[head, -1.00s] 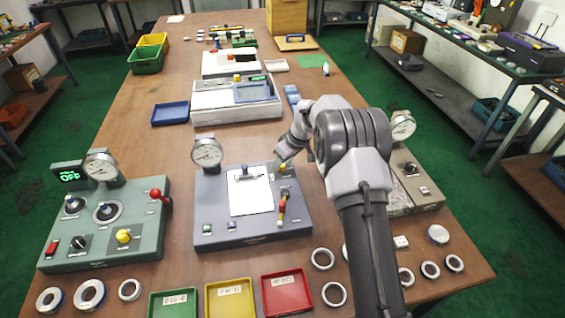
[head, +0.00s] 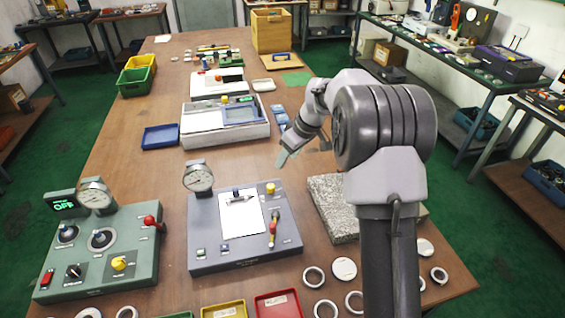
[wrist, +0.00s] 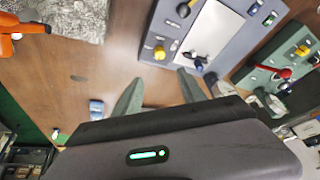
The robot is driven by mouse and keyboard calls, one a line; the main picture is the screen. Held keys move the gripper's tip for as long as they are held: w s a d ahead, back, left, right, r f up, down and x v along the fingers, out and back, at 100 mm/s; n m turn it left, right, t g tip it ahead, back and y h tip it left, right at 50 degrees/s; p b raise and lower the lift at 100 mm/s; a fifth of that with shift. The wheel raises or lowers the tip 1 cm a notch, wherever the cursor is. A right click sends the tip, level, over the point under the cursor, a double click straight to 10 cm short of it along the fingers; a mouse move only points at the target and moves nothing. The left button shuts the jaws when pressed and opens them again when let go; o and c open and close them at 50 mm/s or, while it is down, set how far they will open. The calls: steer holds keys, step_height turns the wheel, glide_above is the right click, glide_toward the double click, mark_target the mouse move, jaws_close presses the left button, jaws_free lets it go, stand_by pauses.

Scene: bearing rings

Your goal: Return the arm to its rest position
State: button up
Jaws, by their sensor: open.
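My arm (head: 385,130) rises at the right of the head view and bends to the left over the table. My gripper (head: 283,158) hangs above the table just behind the grey-blue panel (head: 215,255). In the wrist view my gripper (wrist: 158,88) shows its two fingers spread apart, with only bare table between them. The panel shows there too (wrist: 160,28), with its white sheet (wrist: 212,32) and yellow knob (wrist: 159,53). The gripper is empty and touches nothing that I can see.
A green panel (head: 130,262) with a gauge stands at the left. A speckled stone block (head: 332,205) lies beside my arm. Several rings (head: 313,277) and coloured trays (head: 278,304) lie at the front. A white box unit (head: 200,138) and blue tray (head: 161,137) stand farther back.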

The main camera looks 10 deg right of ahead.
stand_by(0.4)
steer(key=s+a+r+m+t+b, duration=0.1)
steer(key=s+a+r+m, duration=0.2)
steer(key=s+r, duration=0.45)
steer(key=s+a+r+m+b, duration=0.1)
steer(key=s+a+r+m, duration=0.15)
steer(key=s+r, duration=0.5)
steer(key=s+a+f+m, duration=0.1)
steer(key=s+f+m, duration=0.1)
steer(key=s, duration=0.9)
steer(key=s+a+f+m+t+h+b, duration=0.1)
steer(key=s+a+f+m, duration=0.1)
steer(key=s, duration=1)
steer(key=shift+f+m, duration=0.4)
steer(key=shift+m, duration=0.45)
steer(key=shift+s, duration=0.1)
steer(key=shift+c, duration=0.5)
